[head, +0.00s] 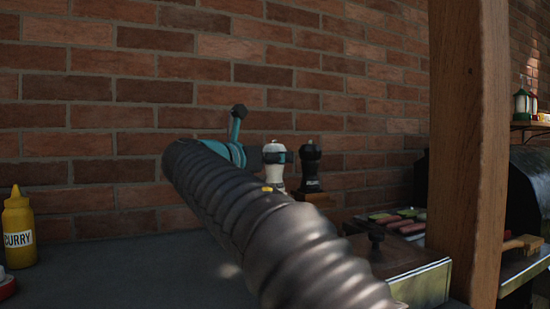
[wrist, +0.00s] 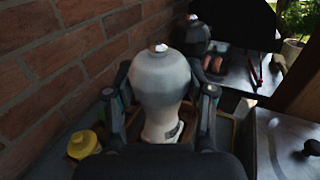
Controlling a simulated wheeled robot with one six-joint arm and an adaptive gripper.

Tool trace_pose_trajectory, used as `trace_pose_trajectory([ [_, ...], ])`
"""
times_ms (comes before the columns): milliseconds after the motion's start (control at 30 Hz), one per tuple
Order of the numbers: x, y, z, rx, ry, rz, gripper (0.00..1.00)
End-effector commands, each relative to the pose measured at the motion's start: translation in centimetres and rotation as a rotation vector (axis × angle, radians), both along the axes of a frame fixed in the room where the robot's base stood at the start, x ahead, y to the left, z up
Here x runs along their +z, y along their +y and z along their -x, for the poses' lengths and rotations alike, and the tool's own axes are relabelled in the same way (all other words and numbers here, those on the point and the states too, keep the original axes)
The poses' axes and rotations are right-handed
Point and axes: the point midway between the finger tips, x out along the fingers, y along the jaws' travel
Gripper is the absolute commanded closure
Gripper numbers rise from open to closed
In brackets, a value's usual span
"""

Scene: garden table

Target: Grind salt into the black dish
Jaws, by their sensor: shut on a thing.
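The white grinder (head: 274,149) stands upright beside the black grinder (head: 311,158) in the head view. In the wrist view the white grinder (wrist: 160,82) fills the middle, between the two fingers of my gripper (wrist: 163,108). My gripper is shut on its body, below the rounded top. The black grinder (wrist: 195,35) shows just behind it. In the head view my arm hides the lower part of the white grinder and most of the gripper. I cannot make out the black dish in either view.
A wooden holder (head: 318,199) sits under the black grinder. A yellow curry bottle (head: 19,228) stands at the far left. A lidded box with a knob (head: 376,238), a wooden post (head: 468,150) and a grill stand right. A brick wall (head: 100,120) closes the back.

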Motion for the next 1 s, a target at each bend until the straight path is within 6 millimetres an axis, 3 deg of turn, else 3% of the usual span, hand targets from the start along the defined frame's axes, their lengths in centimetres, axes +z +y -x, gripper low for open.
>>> trace_pose_trajectory([
  [467,0.02,-0.14,0.14,0.107,0.001,-0.001,0.8],
  [1000,0.05,-0.26,0.13,0.562,-0.001,0.0,0.8],
])
